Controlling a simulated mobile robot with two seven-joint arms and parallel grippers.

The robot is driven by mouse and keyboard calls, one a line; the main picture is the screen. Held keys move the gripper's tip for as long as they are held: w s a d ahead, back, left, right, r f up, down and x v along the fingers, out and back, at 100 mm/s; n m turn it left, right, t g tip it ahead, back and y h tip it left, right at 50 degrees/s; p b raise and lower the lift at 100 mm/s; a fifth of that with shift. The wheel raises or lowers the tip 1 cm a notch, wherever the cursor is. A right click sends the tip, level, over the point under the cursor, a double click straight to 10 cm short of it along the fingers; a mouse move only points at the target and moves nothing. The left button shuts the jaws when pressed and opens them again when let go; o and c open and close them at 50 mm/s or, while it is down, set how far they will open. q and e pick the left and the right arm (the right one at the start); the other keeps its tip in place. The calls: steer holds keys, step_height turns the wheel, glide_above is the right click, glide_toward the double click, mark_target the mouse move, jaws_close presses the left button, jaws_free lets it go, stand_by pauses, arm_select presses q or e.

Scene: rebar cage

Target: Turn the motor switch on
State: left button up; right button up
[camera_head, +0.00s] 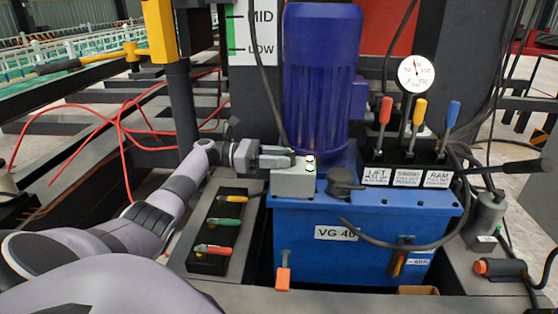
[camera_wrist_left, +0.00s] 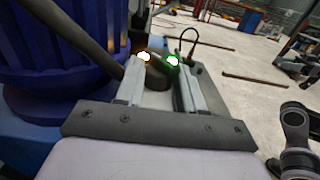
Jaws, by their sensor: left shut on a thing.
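The motor switch sits on a small grey box (camera_head: 292,183) at the left end of the blue power unit's top, in front of the purple motor (camera_head: 322,75). In the head view my left gripper (camera_head: 287,157) reaches in from the left at the top of this box and hides most of the switch. In the left wrist view the dark switch knob (camera_wrist_left: 157,82) shows between the fingers of my left gripper (camera_wrist_left: 160,88), which is shut on it. A lit green lamp (camera_wrist_left: 172,61) and an orange-white one (camera_wrist_left: 143,57) glow beside the knob. My right gripper is not in view.
The blue tank (camera_head: 345,255) carries a black cap (camera_head: 345,183), and red, yellow and blue levers (camera_head: 419,112) stand at its right under a pressure gauge (camera_head: 416,73). A black tray (camera_head: 218,232) with coloured-handled tools lies left of the tank. Black hoses and cables hang close by.

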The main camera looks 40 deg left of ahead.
arm_select(q)
steer(key=shift+d, duration=0.1)
steer(key=o, duration=1)
steer(key=shift+o, duration=0.2)
steer(key=shift+s+a, duration=0.15)
steer(key=shift+a, duration=0.15)
steer(key=p+v, duration=0.1)
steer(key=v, duration=0.5)
steer(key=shift+s, duration=0.2)
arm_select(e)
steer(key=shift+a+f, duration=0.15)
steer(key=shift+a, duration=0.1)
arm_select(q)
steer(key=shift+a, duration=0.1)
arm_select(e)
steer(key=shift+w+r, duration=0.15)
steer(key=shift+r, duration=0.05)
